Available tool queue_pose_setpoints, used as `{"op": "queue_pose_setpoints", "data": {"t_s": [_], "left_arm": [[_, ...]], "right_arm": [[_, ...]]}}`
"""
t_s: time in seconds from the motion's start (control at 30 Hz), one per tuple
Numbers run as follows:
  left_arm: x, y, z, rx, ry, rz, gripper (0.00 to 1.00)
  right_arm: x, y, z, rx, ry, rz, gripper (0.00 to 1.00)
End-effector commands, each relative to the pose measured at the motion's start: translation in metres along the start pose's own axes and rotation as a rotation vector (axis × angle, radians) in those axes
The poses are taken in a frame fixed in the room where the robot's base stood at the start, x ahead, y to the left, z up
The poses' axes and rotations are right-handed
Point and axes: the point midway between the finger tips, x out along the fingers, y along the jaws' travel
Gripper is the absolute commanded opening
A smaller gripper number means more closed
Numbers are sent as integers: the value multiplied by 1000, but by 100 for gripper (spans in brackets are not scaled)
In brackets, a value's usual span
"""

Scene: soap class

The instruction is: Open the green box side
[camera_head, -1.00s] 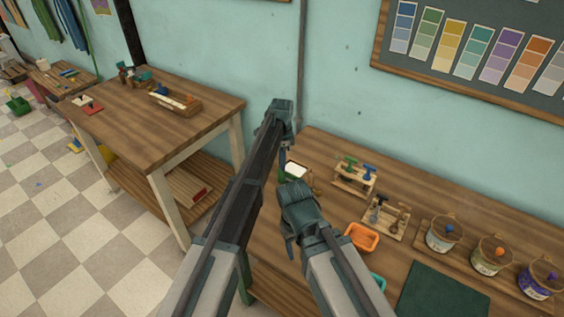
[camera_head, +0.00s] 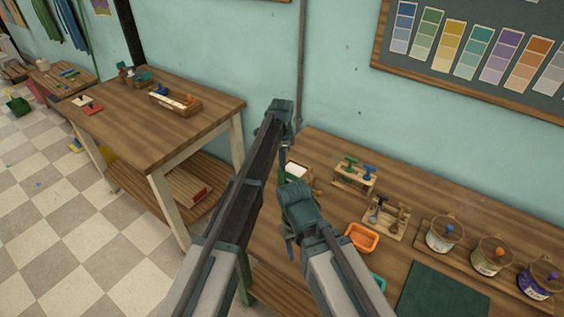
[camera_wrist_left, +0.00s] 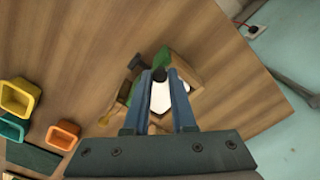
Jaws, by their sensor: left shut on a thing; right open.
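A small wooden box (camera_head: 314,178) with a white block (camera_head: 297,170) inside stands at the left end of the right table. In the left wrist view, the box (camera_wrist_left: 188,75) has green parts, and a green side piece (camera_wrist_left: 163,58) shows beyond my fingertips. My left gripper (camera_head: 284,150) reaches over the box from above. The exact grip is partly hidden. My right gripper (camera_head: 290,243) is open, in front of the box, hiding part of it.
A separate table (camera_head: 150,125) stands left across a gap. The wall is close behind.

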Motion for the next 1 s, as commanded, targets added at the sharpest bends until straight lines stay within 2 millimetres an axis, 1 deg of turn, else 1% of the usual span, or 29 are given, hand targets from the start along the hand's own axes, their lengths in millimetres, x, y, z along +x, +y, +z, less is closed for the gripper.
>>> {"op": "queue_pose_setpoints", "data": {"t_s": [0.37, 0.63, 0.77, 1.0], "left_arm": [[0, 1, 1, 0, 4, -4, 0], [2, 15, 12, -1, 78, -77, 0], [5, 24, 21, -1, 147, -145, 0], [12, 38, 35, -1, 273, -271, 0]], "right_arm": [[0, 0, 0, 0, 0, 0, 56], [3, 0, 0, 0, 0, 0, 56], [10, -1, -1, 0, 0, 0, 56], [28, -3, -2, 0, 0, 0, 56]]}}
